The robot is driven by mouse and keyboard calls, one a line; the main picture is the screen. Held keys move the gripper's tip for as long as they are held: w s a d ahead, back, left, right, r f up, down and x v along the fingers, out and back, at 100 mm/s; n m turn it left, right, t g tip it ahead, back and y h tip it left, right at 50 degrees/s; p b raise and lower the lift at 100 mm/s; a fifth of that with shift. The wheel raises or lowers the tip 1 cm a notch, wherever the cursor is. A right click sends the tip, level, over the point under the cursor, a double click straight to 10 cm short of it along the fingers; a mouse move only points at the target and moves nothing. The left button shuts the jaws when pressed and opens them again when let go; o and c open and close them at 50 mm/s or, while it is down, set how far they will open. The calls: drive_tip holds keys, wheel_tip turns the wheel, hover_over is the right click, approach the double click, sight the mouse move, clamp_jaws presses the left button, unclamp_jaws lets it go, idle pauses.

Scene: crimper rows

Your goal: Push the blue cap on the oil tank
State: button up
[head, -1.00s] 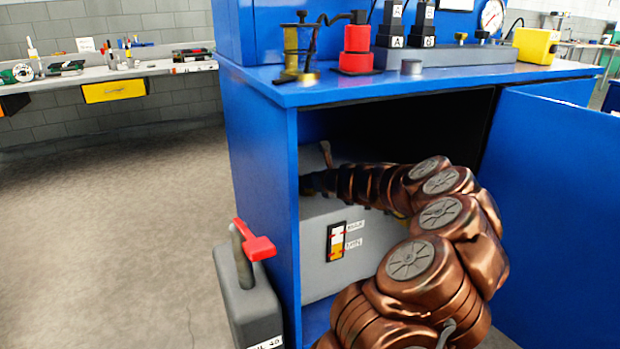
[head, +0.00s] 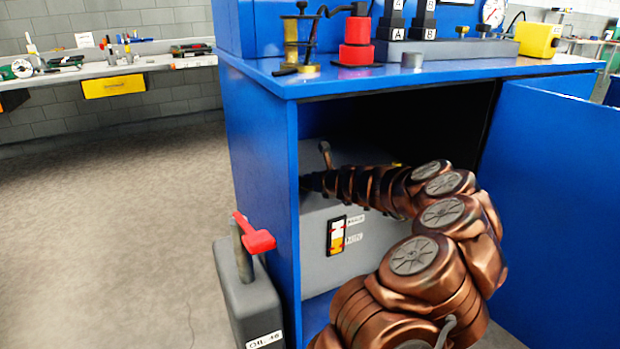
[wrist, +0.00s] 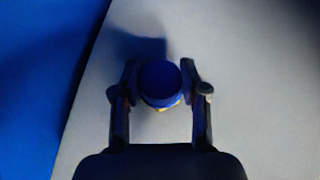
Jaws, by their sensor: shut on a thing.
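The oil tank (head: 350,265) is a grey box inside the blue cabinet, with a level gauge (head: 337,236) on its front. Its top also shows in the wrist view as a pale grey surface (wrist: 255,115). The round blue cap (wrist: 160,84) stands on that top, with a bit of yellow at its lower rim. My gripper (wrist: 158,68) is shut on the cap, one finger at each side. In the head view the cap is not visible, and my gripper is hidden by the cabinet's left side.
My arm reaches into the blue cabinet (head: 257,170) through its open front. The cabinet door (head: 560,190) stands open at the right. Floor at the left is clear.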

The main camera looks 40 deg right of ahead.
drive_tip(key=shift+f, duration=0.2)
drive_tip(key=o, duration=0.8)
drive_tip(key=shift+s+r, duration=0.1)
drive_tip(key=shift+s, duration=0.05)
drive_tip(key=shift+v, duration=5.85)
drive_tip(key=shift+s, duration=0.1)
